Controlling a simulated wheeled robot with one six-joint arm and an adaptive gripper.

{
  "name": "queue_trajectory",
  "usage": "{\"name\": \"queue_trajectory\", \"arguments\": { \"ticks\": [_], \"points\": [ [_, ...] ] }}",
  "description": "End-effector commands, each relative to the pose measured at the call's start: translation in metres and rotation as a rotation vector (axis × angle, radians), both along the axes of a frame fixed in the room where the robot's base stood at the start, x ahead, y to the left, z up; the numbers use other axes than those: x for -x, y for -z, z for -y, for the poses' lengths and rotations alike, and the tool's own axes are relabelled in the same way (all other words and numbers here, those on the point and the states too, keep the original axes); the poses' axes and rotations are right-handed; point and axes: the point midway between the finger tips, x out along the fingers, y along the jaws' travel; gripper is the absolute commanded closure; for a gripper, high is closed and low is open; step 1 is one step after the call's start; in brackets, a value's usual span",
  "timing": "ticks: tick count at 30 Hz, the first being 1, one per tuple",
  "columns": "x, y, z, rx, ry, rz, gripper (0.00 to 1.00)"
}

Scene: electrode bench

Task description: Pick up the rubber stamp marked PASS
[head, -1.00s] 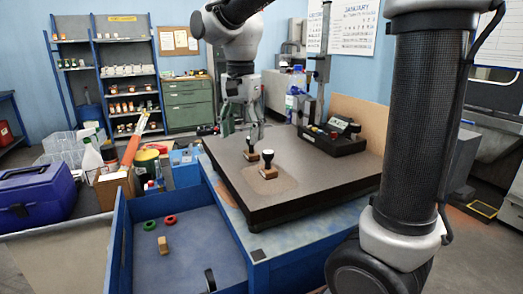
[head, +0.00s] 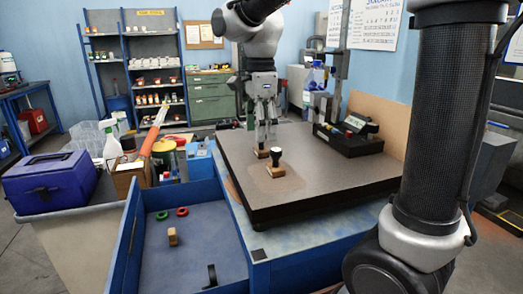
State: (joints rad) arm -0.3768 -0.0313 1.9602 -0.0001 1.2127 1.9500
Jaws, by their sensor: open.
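Two rubber stamps with wooden bases stand on the dark bench plate (head: 340,178). The nearer stamp (head: 276,168) has a black knob handle and stands clear of my gripper. The farther stamp (head: 262,154) is just behind and left of it, its upper part hidden by my fingers. My gripper (head: 267,141) points straight down over the farther stamp, with its fingers apart around or in front of the handle; I cannot tell whether they touch it. The markings on both stamps are too small to read, so I cannot tell which says PASS.
A black device with coloured buttons (head: 347,139) stands at the back right of the plate. A blue-walled tray (head: 190,265) in front holds a green ring (head: 162,215), a red ring (head: 182,212) and a wooden block (head: 172,236). The plate's front is clear.

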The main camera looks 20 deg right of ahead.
Motion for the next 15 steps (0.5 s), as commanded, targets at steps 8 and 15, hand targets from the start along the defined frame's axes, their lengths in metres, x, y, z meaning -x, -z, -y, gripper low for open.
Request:
{"name": "queue_trajectory", "arguments": {
  "ticks": [8,15],
  "points": [
    [0.001,0.042,-0.003,0.002,-0.002,-0.003,0.34],
    [0.001,0.049,-0.003,0.001,-0.002,0.001,0.34]
  ]
}}
